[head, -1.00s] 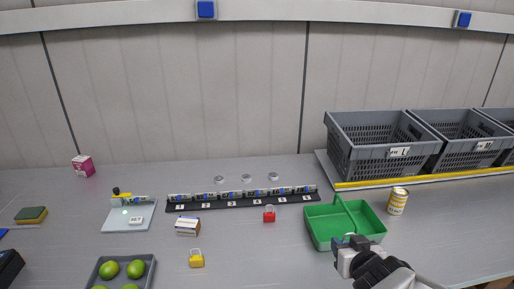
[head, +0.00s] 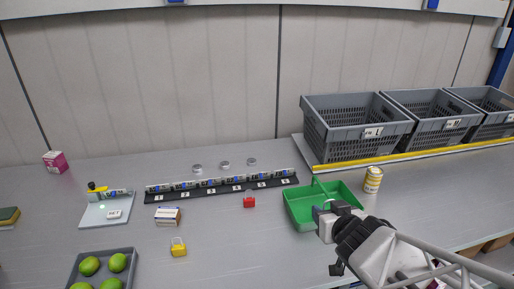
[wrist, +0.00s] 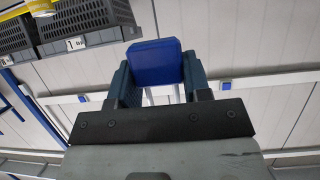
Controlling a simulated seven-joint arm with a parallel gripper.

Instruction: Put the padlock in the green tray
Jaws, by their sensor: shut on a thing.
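My gripper (head: 327,209) is at the right front part of the green tray (head: 296,213), over or beside its rim; I cannot tell how high. In the wrist view my gripper (wrist: 159,78) is shut on a blue block (wrist: 154,60) with pale bars between the fingers, which looks like a blue padlock. In the head view the block is hidden or too small to make out. The tray has a thin upright handle, and its visible floor is bare. A red padlock (head: 249,202) and a yellow padlock (head: 179,249) stand on the table left of the tray.
A striped can (head: 373,180) stands right of the tray, near grey crates (head: 355,143) on a yellow-edged shelf. A black numbered rack (head: 220,190), a small box (head: 167,216) and a grey bin of green fruit (head: 130,254) lie left. The table before the tray is clear.

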